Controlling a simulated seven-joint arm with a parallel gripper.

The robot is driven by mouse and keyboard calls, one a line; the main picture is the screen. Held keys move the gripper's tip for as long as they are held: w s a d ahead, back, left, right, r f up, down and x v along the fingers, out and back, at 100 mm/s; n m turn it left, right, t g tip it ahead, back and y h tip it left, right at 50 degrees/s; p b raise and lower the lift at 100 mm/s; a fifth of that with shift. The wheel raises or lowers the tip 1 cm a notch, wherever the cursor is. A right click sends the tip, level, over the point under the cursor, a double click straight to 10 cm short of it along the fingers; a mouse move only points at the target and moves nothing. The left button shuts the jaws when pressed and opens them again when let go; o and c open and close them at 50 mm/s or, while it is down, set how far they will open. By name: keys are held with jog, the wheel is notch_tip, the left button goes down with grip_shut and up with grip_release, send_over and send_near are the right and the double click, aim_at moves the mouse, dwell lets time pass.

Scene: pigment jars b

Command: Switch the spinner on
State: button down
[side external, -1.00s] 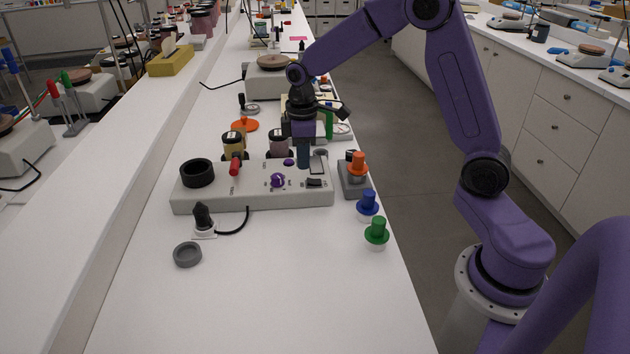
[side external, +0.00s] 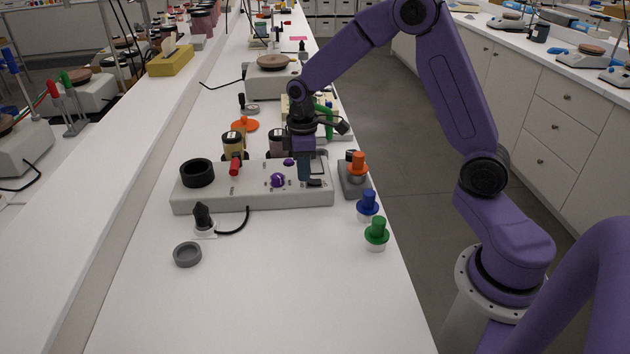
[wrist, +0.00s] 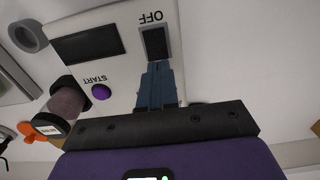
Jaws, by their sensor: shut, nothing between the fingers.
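The pale grey control box (side external: 250,196) carries a black ring (side external: 197,173), a red handle (side external: 235,166), a purple knob (side external: 277,180) and a black rocker switch (side external: 315,183). In the wrist view the rocker switch (wrist: 155,42) sits by the upside-down word OFF, beside a dark screen (wrist: 88,45) and a purple START button (wrist: 101,92). My gripper (side external: 304,183) is shut and empty, pointing down over the right part of the box. In the wrist view its blue fingertips (wrist: 157,66) are at the switch's near edge; I cannot tell whether they touch it. The rocker's tilt is unclear.
Two jars (side external: 234,144) stand behind the box. A grey block with an orange-topped piece (side external: 357,164), a blue piece (side external: 368,203) and a green piece (side external: 377,232) stand at the right. A black plug (side external: 203,217) and a grey ring (side external: 187,254) lie in front.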

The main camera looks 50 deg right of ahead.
jog(key=shift+f, duration=0.35)
notch_tip(320, 180, up, 21)
jog(key=shift+r, duration=0.2)
dwell(0.9)
jog(key=s+a+f+n, duration=0.1)
jog(key=s+a+f, duration=0.2)
jog(key=s+a, duration=0.35)
jog(key=s+f+n, duration=0.1)
jog(key=s+f, duration=0.4)
jog(key=s, duration=0.7)
jog(key=s+f+n, duration=0.1)
jog(key=s+f, duration=0.4)
jog(key=s, duration=0.7)
jog(key=shift+f+n, duration=0.15)
jog(key=shift+n, duration=0.15)
